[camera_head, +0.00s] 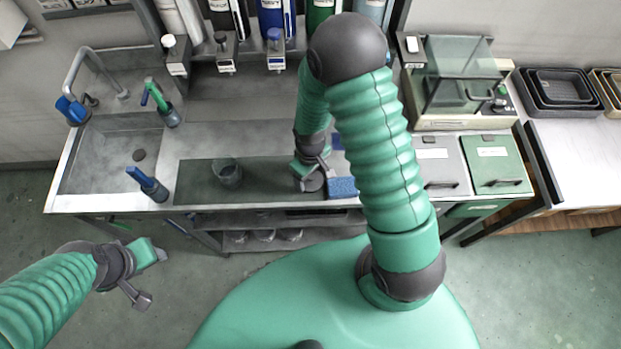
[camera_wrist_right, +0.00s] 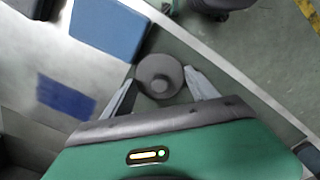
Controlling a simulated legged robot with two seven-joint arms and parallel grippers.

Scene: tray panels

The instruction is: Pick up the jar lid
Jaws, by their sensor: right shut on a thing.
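The jar lid (camera_wrist_right: 160,76) is a dark grey disc with a raised round knob, seen between my right fingers in the right wrist view. My right gripper (camera_wrist_right: 163,88) is shut on it, one light grey finger at each side. In the head view my right gripper (camera_head: 311,176) is over the front of the counter, with the dark lid partly hidden under it. Whether the lid touches the counter is unclear. A clear glass jar (camera_head: 227,173) stands open on the dark mat to the left. My left gripper (camera_head: 160,254) is low at left, off the counter, its finger gap unclear.
A blue sponge-like block (camera_head: 342,187) lies just right of my right gripper; it also shows in the right wrist view (camera_wrist_right: 108,30). The dark mat (camera_head: 195,185) lies beside the sink (camera_head: 100,165). Bins (camera_head: 495,165) and a glass-sided box (camera_head: 460,75) stand at right.

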